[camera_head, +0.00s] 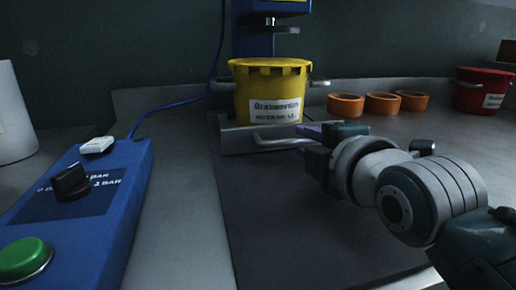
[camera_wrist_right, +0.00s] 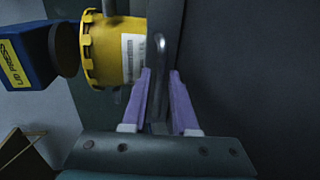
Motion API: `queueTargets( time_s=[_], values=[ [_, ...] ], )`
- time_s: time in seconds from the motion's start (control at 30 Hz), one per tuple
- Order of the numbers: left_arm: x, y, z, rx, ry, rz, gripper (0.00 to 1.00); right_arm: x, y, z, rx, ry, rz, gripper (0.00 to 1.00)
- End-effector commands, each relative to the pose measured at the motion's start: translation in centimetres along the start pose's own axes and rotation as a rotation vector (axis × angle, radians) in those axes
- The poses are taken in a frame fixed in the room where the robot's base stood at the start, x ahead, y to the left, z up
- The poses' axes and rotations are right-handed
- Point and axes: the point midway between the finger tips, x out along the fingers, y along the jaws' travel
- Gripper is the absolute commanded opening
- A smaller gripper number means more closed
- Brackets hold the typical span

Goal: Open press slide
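The press slide (camera_head: 236,140) is a grey metal plate low on the bench, with a bent metal handle (camera_head: 280,137) on its front. A yellow bucket (camera_head: 268,92) with a toothed lid stands upright on it, below the blue press. My right gripper (camera_head: 303,130) reaches in from the right to the handle. In the right wrist view its two purple fingers (camera_wrist_right: 161,95) lie on either side of the handle bar (camera_wrist_right: 158,60). The fingers look apart, with some dark gap beside the bar. My left gripper is not in view.
A blue control box (camera_head: 85,230) with a black knob and green button stands at the left. Several orange rings (camera_head: 382,103) and a red bucket (camera_head: 482,90) sit at the back right. The dark mat (camera_head: 290,235) in front of the slide is clear.

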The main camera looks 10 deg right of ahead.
Motion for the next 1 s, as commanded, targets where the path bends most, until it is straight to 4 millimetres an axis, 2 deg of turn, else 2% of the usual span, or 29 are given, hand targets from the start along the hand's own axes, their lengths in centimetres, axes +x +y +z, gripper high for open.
queueTargets(
  time_s=[0.13, 0.43, 0.47, 0.7, 1.0],
  values=[
    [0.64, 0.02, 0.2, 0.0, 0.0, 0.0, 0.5, 1.31, -0.09, -0.01, 0.002, 0.0, 0.0, 0.27],
    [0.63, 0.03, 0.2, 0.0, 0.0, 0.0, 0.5, 1.58, 0.01, -0.02, 0.001, 0.001, -0.001, 0.27],
    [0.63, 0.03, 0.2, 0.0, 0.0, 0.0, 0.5, 1.58, 0.0, -0.02, 0.001, 0.001, -0.001, 0.26],
    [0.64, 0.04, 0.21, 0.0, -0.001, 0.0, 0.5, 1.56, -0.01, -0.01, 0.001, 0.0, -0.001, 0.0],
    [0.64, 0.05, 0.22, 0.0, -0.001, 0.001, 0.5, 1.56, -0.01, -0.01, 0.001, 0.0, -0.001, 0.0]
  ],
)
